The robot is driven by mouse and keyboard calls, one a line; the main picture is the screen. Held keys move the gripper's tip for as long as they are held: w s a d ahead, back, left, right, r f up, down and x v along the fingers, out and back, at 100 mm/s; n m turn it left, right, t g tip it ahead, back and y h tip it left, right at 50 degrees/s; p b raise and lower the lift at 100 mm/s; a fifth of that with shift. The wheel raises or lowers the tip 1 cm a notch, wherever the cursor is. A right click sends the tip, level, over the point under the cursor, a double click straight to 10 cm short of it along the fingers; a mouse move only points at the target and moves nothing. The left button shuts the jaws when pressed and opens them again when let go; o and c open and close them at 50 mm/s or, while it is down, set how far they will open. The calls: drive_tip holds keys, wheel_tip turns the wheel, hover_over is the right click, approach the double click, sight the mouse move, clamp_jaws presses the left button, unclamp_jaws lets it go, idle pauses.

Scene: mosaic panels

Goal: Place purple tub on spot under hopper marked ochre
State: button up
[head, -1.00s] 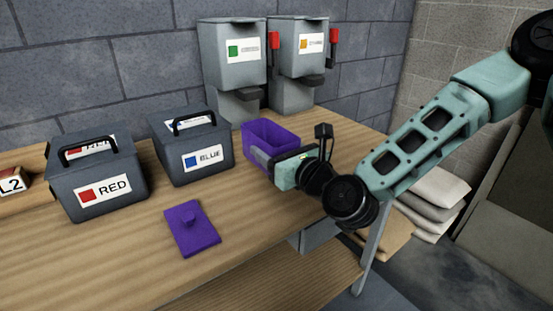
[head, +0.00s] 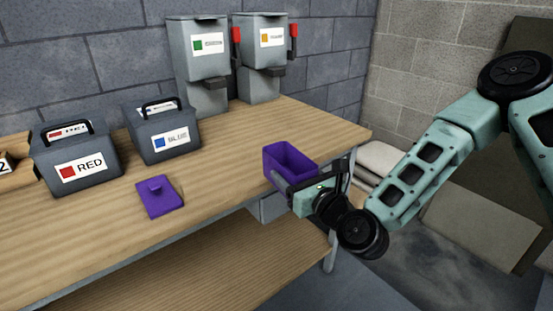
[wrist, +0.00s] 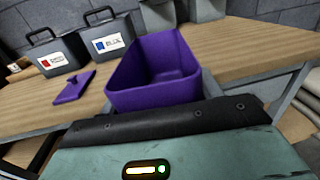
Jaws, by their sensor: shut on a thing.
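The empty, open purple tub (head: 287,158) is near the front edge of the bench, towards its right end. My gripper (head: 292,186) is shut on the near side of the tub. The tub's inside also shows in the wrist view (wrist: 155,72). I cannot tell whether its base touches the bench. The hopper with an ochre-coloured square (head: 262,55) stands at the back right against the wall; its label text is blurred. The spot under its spout is not clearly visible. The tub is apart from this hopper, in front of it.
A second hopper with a green square (head: 200,55) stands just left of it. A RED box (head: 78,160) and a BLUE box (head: 165,138) stand along the left. A flat purple lid (head: 160,197) lies in front of them. The bench (head: 235,160) is clear between tub and hoppers.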

drive_tip(key=s+d+f+m+h, duration=0.2)
drive_tip(key=s+d+f+h, duration=0.2)
drive_tip(key=d+f, duration=0.7)
drive_tip(key=s+d+f+m+t+h, duration=0.1)
drive_tip(key=s+d+f+m+h, duration=0.2)
drive_tip(key=d+f, duration=0.7)
drive_tip(key=s+d, duration=0.1)
drive_tip(key=d, duration=0.2)
drive_tip(key=shift+s+d+f+m+t+h, duration=0.3)
drive_tip(key=shift+s+d+f+h, duration=0.05)
drive_tip(key=shift+f+h, duration=0.05)
